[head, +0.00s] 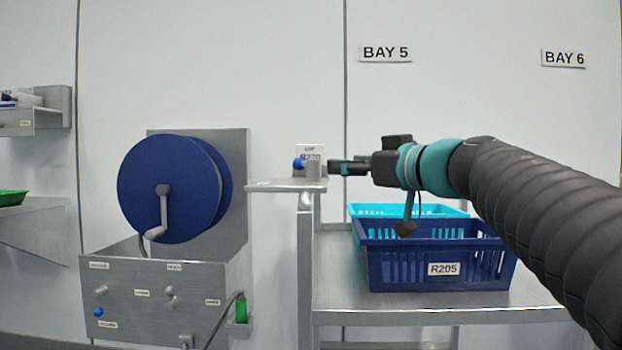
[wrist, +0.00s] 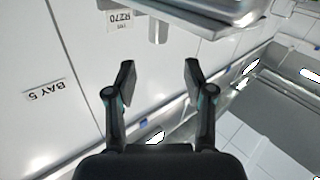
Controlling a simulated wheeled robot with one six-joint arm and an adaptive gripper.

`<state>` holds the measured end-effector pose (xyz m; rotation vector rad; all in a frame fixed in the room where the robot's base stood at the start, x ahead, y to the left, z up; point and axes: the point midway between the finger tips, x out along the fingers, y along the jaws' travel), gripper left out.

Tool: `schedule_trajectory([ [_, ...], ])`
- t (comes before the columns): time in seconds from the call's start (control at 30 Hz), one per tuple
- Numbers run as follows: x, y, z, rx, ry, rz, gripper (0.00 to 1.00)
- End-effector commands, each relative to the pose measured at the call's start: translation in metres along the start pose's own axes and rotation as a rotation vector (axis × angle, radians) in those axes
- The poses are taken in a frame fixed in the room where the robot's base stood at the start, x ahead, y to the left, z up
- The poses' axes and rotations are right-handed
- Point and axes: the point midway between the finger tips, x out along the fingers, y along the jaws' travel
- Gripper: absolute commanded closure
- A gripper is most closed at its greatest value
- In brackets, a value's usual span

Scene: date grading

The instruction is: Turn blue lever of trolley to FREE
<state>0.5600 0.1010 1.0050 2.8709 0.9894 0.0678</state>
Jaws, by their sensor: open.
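The trolley (head: 330,280) stands right of centre in the head view. At its upper left is a metal plate (head: 272,186) with a short grey post and a blue ball knob (head: 299,163), which looks like the blue lever's end. A white label (head: 311,149) stands behind it, partly covered; the wrist view shows a label reading R270 (wrist: 121,18). My gripper (head: 333,168) points left, just right of the post, seemingly apart from it. In the wrist view my gripper (wrist: 158,75) is open with nothing between its fingers. The blue knob cannot be made out there, and no FREE marking is readable.
A dark blue crate labelled R205 (head: 380,278) and a cyan crate (head: 366,210) stand on the trolley shelf below my arm. Left is a metal panel (head: 215,275) with a blue reel (head: 150,190) and another blue knob (head: 99,312). A wall stands behind.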

Motion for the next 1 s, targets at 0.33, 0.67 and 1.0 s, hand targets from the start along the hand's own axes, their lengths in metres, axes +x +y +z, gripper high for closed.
schedule_trajectory([
  [0.33,0.036,-0.002,0.002,0.004,-0.008,-0.005,0.47],
  [0.67,0.097,-0.002,0.002,0.005,-0.009,-0.004,0.47],
  [1.0,0.134,-0.002,0.003,0.005,-0.009,-0.001,0.47],
])
